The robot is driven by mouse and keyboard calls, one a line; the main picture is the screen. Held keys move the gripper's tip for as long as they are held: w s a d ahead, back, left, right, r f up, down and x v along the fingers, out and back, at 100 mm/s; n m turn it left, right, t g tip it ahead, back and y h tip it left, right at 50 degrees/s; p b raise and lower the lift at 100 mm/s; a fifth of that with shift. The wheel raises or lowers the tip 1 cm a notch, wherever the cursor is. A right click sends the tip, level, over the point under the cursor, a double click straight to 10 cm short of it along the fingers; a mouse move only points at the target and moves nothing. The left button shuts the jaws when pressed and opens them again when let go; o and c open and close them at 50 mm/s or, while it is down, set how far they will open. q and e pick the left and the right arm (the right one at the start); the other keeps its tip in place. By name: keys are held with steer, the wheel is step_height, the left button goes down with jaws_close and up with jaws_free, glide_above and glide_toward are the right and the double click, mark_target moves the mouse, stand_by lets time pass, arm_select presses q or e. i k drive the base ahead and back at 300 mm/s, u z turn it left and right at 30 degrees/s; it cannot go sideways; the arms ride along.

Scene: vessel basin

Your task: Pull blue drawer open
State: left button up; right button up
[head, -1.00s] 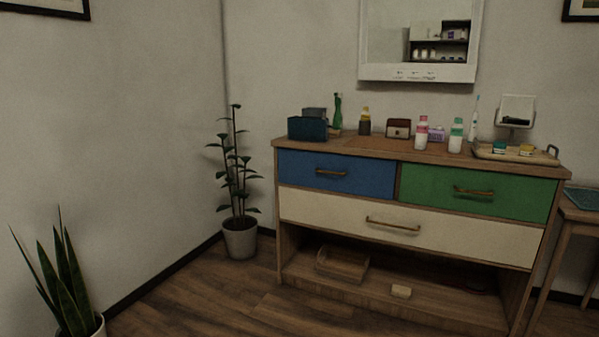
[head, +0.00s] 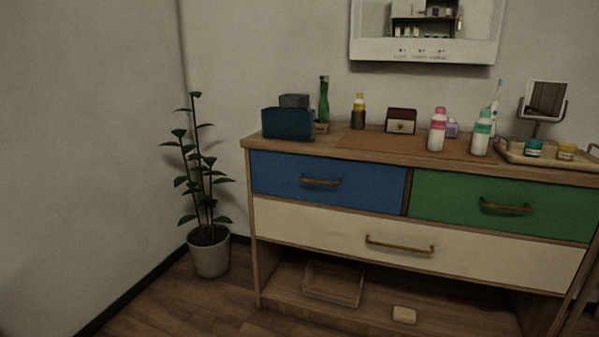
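The blue drawer (head: 328,195) is at the upper left of the wooden dresser, and its front sits flush and shut. Its brass bar handle (head: 320,182) is in the middle of the front, with nothing over it. To its right is a green drawer (head: 500,220), and below both is a wide cream drawer (head: 400,262); both look shut. Neither of my grippers shows in the head view.
The dresser top (head: 340,150) holds a dark teal box (head: 288,124), several bottles and a tray (head: 515,158). A potted plant (head: 209,255) stands left of the dresser. The open shelf below holds a wooden tray (head: 333,285) and a small pale block (head: 404,314).

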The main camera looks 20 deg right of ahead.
mark_target(358, 185)
steer(key=z, duration=0.5)
steer(key=i, duration=0.8)
steer(key=z, duration=0.85)
